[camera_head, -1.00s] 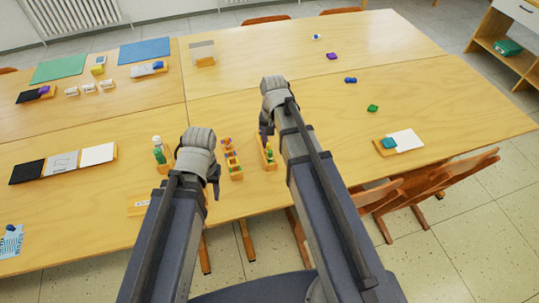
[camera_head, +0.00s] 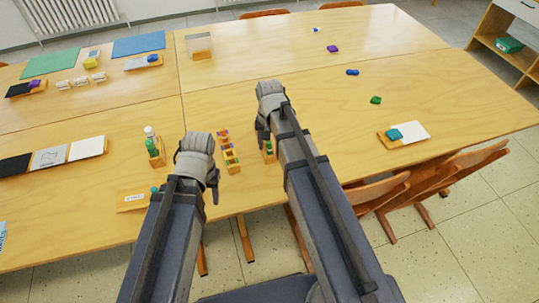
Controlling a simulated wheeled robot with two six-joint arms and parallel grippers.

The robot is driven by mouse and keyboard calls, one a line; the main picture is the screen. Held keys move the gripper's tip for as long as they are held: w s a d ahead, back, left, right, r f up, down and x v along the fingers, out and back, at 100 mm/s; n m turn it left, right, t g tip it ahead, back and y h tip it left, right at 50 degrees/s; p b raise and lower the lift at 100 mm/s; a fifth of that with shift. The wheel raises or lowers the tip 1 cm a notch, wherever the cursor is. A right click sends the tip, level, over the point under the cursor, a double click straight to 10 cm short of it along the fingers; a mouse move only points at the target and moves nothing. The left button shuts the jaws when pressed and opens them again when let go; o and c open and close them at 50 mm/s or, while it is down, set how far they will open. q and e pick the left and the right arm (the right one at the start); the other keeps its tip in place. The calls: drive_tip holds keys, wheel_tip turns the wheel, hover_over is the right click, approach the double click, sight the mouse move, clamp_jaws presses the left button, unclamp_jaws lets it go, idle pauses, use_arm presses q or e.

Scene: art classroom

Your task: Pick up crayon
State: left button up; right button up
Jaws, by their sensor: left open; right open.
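No crayon can be made out for certain at this size. Small coloured pieces stand in a narrow wooden holder (camera_head: 229,158) between my grippers. A second holder (camera_head: 268,152) with green pieces is partly hidden by my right arm. My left gripper (camera_head: 205,168) is over the table's near part, just left of the first holder. My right gripper (camera_head: 264,118) is further forward, above the table near the second holder. Both are open, and no held thing shows, though their fingers are seen mostly from behind.
A wooden holder with a green bottle (camera_head: 153,147) stands left of my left gripper, and a labelled box (camera_head: 133,199) lies near the front edge. Small purple (camera_head: 333,48), blue (camera_head: 352,72) and green (camera_head: 375,100) things lie spaced out at right. Chairs (camera_head: 430,182) stand at the near right edge.

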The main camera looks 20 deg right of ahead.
drive_tip(key=shift+f, duration=0.45)
drive_tip(key=shift+r, duration=0.1)
drive_tip(key=shift+c, duration=0.3)
clamp_jaws()
